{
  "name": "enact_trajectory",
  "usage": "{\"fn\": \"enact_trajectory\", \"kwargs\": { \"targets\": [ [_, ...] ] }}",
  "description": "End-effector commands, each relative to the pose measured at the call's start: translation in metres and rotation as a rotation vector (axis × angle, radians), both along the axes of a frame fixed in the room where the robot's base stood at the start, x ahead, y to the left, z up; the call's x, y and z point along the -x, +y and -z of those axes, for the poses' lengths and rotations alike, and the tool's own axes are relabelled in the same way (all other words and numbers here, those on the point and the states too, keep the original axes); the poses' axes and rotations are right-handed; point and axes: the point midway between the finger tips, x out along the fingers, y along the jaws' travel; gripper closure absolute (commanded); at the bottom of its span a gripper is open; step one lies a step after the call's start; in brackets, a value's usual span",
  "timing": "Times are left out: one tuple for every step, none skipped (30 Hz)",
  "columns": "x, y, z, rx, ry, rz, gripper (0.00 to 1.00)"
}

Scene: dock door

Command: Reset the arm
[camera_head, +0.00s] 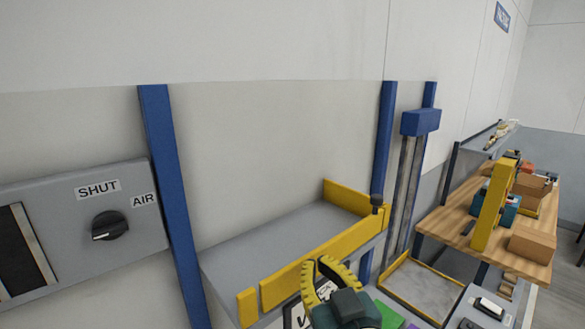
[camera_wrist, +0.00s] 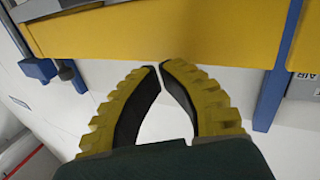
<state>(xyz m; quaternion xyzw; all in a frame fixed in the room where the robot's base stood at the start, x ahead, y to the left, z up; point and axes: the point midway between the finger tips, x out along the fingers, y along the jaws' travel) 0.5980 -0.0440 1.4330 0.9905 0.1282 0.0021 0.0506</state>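My gripper (camera_head: 318,268) is at the bottom middle of the head view, in front of the yellow-edged grey shelf. It has yellow ribbed fingers and a dark teal body. In the wrist view my gripper (camera_wrist: 160,67) shows its two fingertips drawn together, with only a sliver between them. The space between the fingers is empty, and nothing is held. A yellow board (camera_wrist: 150,35) crosses the wrist view just beyond the fingertips; I cannot tell whether they touch it.
A grey panel (camera_head: 75,225) with a black knob (camera_head: 109,226) and "SHUT" and "AIR" labels is at left. Blue posts (camera_head: 172,200) flank the grey shelf (camera_head: 285,238). A wooden bench (camera_head: 490,235) with boxes stands at right. A yellow-edged tray (camera_head: 425,288) is lower right.

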Motion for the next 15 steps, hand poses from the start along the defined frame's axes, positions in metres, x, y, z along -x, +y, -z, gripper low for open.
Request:
{"fn": "enact_trajectory", "kwargs": {
  "targets": [
    [0.015,0.011,-0.005,0.005,-0.031,0.009,1.0],
    [0.024,0.015,-0.009,0.006,-0.05,0.02,1.0],
    [0.037,0.017,-0.015,0.006,-0.078,0.037,1.0],
    [0.047,0.019,-0.019,0.003,-0.098,0.05,1.0],
    [0.057,0.019,-0.025,0.0,-0.119,0.066,1.0],
    [0.07,0.018,-0.032,-0.006,-0.148,0.087,1.0],
    [0.081,0.016,-0.038,-0.011,-0.171,0.103,1.0],
    [0.091,0.013,-0.044,-0.018,-0.192,0.121,1.0],
    [0.106,0.008,-0.053,-0.027,-0.223,0.147,1.0],
    [0.117,0.003,-0.06,-0.036,-0.249,0.168,1.0],
    [0.129,-0.003,-0.068,-0.046,-0.276,0.193,1.0],
    [0.144,-0.009,-0.078,-0.061,-0.311,0.22,1.0],
    [0.155,-0.014,-0.087,-0.075,-0.338,0.239,1.0],
    [0.165,-0.019,-0.095,-0.094,-0.365,0.259,1.0],
    [0.165,-0.023,-0.104,-0.147,-0.362,0.266,1.0]
  ]
}}
